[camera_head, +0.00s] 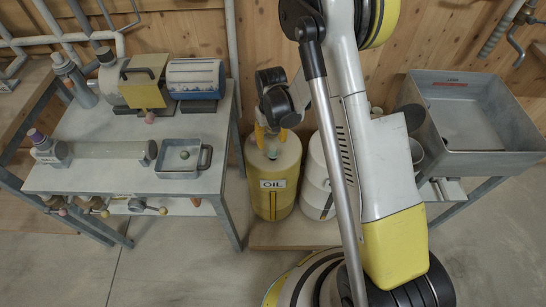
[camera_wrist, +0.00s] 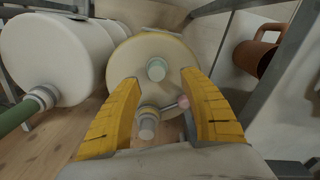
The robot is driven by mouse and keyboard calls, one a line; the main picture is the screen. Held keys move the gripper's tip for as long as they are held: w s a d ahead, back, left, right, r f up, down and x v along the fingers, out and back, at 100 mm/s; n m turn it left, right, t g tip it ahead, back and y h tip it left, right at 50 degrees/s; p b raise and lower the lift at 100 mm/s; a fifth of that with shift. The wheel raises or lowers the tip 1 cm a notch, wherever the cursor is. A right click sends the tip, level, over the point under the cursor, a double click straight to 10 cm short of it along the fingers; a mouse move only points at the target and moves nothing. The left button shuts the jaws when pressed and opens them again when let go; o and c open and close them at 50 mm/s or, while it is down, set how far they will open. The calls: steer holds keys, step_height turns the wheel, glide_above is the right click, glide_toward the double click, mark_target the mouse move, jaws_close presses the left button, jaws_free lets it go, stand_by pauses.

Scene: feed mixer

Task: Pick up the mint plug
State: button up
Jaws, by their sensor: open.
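The mint plug (camera_head: 272,153) is a small pale green cap on top of the yellow oil drum (camera_head: 273,195) in the head view. In the wrist view a round mint plug (camera_wrist: 156,69) sits at the middle of the drum's pale yellow end (camera_wrist: 135,62). My gripper (camera_head: 268,138) is just above the drum top, pointing down. In the wrist view its yellow fingers (camera_wrist: 159,80) are spread, with the plug seen between and beyond their tips. They appear apart from it. Nothing is held.
A pale-ended fitting with a yellow collar (camera_wrist: 148,128) and a pinkish knob (camera_wrist: 183,101) also show between the fingers. White drums (camera_head: 318,185) stand right of the oil drum. A bench with machinery (camera_head: 110,180) is left; a grey metal bin (camera_head: 470,120) is right.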

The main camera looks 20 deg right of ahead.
mark_target(273, 148)
steer(key=f+b, duration=0.1)
steer(key=f, duration=0.1)
steer(key=f+b, duration=0.1)
steer(key=f, duration=0.1)
steer(key=f+b, duration=0.1)
steer(key=f, duration=0.1)
steer(key=shift+d, duration=0.25)
jaws_close()
